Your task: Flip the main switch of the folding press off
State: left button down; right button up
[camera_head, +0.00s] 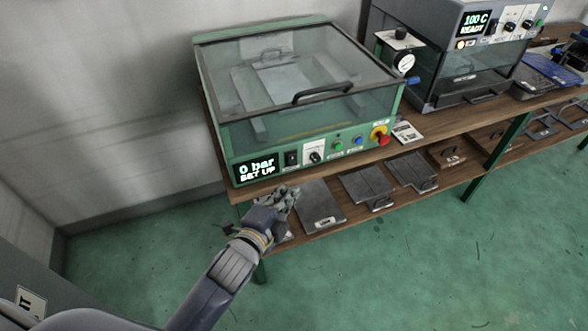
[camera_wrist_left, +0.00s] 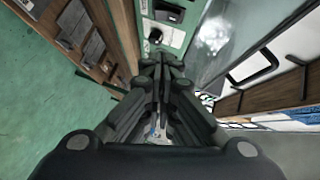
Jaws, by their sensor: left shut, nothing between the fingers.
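The folding press (camera_head: 300,90) is a green box with a glass lid, standing on the wooden bench. Its front display reads "0 bar SET UP". The main switch (camera_head: 291,158) looks like the black rocker right of the display; its position is too small to read. It seems to show at the top of the left wrist view (camera_wrist_left: 168,13), above a round black knob. My left gripper (camera_head: 291,190) is shut and empty, below and in front of the panel, apart from the switch. Its fingers (camera_wrist_left: 160,65) point towards the panel. My right gripper is not in view.
A knob (camera_head: 315,157), green and blue buttons and a red emergency stop (camera_head: 383,139) sit right of the switch. The lid has a black handle (camera_head: 322,92). Dark tray panels (camera_head: 318,205) lie on the lower shelf. A grey heated machine (camera_head: 470,60) stands to the right.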

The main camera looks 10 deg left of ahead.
aim_at(292, 159)
pick_arm(q)
jog(key=a+x, duration=0.2)
jog(key=x, duration=0.8)
jog(key=shift+w+a+f+p, duration=0.3)
jog(key=shift+w+p, duration=0.1)
jog(key=shift+w, duration=0.15)
jog(key=b, duration=0.1)
jog(key=f+m+t+b, duration=0.1)
jog(key=shift+w+a+b, duration=0.2)
jog(key=shift+w+b, duration=0.1)
jog(key=shift+b, duration=0.05)
